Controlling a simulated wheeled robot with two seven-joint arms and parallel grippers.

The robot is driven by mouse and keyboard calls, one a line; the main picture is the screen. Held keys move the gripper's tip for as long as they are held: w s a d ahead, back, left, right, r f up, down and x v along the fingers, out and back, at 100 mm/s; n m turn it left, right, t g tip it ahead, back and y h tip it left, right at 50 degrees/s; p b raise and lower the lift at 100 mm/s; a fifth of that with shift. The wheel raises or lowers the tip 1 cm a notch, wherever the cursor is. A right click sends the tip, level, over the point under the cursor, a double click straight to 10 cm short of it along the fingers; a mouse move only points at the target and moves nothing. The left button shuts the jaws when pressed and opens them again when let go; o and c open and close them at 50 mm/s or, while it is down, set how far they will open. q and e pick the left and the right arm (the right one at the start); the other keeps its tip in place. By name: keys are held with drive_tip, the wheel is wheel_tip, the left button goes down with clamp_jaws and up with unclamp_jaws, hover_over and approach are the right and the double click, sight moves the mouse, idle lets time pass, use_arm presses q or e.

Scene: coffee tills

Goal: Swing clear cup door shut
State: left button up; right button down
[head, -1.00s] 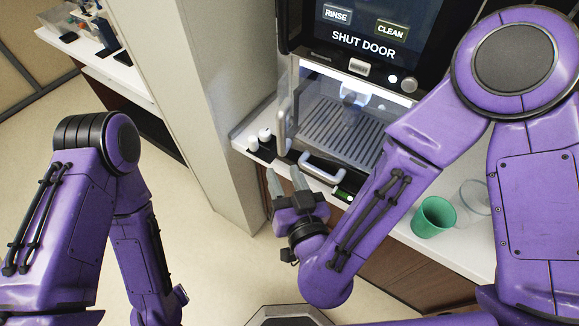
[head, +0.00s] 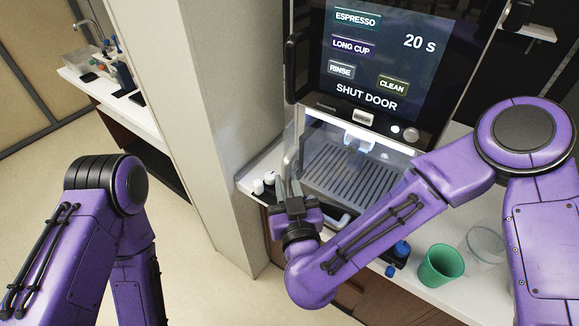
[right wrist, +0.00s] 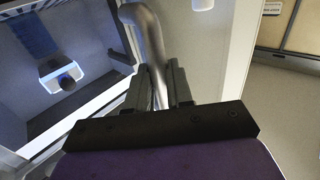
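The coffee machine's clear cup door (head: 293,135) stands open at the left side of the lit cup bay (head: 350,172). The screen (head: 375,60) reads SHUT DOOR. A silver bar handle (right wrist: 147,30) is on the door; in the right wrist view it runs down between the two fingers. My right gripper (head: 288,184) is at the handle's lower part, with a finger (right wrist: 178,82) close on each side; it looks shut on it. The handle's lower end is hidden by the gripper. My left gripper is out of view; only its arm shows at the left.
Small white items (head: 264,184) sit left of the machine. A pale wall column (head: 180,120) rises at the left.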

drive_tip(key=shift+w, duration=0.1)
drive_tip(key=w, duration=0.1)
drive_tip(key=w+p, duration=0.1)
drive_tip(key=w, duration=0.3)
drive_tip(key=shift+d+p, duration=0.3)
drive_tip(key=shift+d, duration=0.1)
drive_tip(key=c, duration=0.9)
unclamp_jaws()
drive_tip(key=s+b, duration=0.1)
drive_tip(key=s, duration=0.2)
drive_tip(key=s+d+b, duration=0.1)
drive_tip(key=s, duration=0.3)
drive_tip(key=s+d+b, duration=0.1)
drive_tip(key=s, duration=0.2)
drive_tip(key=shift+s, duration=0.25)
drive_tip(key=shift+a, duration=0.1)
